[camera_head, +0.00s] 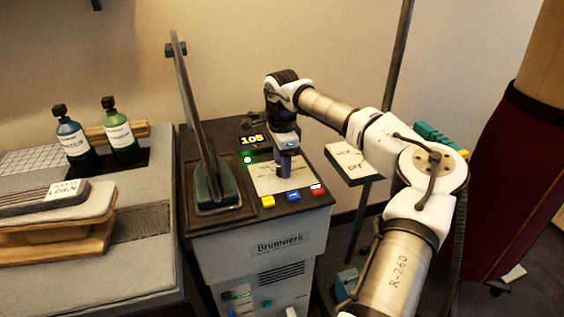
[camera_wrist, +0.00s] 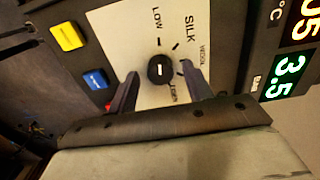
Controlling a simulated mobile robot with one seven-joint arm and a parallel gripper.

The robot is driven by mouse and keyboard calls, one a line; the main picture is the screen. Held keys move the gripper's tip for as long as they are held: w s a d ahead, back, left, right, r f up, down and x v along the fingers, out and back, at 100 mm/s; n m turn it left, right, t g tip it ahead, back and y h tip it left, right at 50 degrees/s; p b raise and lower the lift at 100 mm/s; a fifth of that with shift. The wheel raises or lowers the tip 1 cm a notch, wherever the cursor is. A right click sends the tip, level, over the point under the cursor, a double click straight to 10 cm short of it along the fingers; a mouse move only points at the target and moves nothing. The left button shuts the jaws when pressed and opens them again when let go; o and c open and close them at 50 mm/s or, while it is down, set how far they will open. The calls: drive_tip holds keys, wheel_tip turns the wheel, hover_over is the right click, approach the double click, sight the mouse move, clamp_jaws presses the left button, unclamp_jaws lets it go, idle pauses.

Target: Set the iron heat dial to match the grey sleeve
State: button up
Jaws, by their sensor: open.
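The heat dial (camera_wrist: 159,71) is a round black knob with a short white mark, on a pale plate. LOW and SILK are readable around it; other labels are partly hidden or blurred. The mark seems to line up with the LOW tick. My gripper (camera_wrist: 159,76) is open, its fingers on either side of the dial; I cannot tell whether they touch it. In the head view my gripper (camera_head: 285,168) points down over the panel and hides the dial. The grey sleeve (camera_head: 42,199) lies on a padded board at left, with a white tag (camera_head: 62,193) that seems to read LINEN.
An iron (camera_head: 207,185) stands upright left of the dial plate. Yellow (camera_head: 268,201), blue (camera_head: 293,196) and red (camera_head: 317,189) buttons line the panel's front. The display (camera_head: 251,140) reads 105; a green one (camera_wrist: 286,77) reads 3.5. Two bottles (camera_head: 122,140) stand at left.

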drive_tip(key=shift+f, duration=0.4)
drive_tip(key=shift+c, duration=0.2)
drive_tip(key=c, duration=0.9)
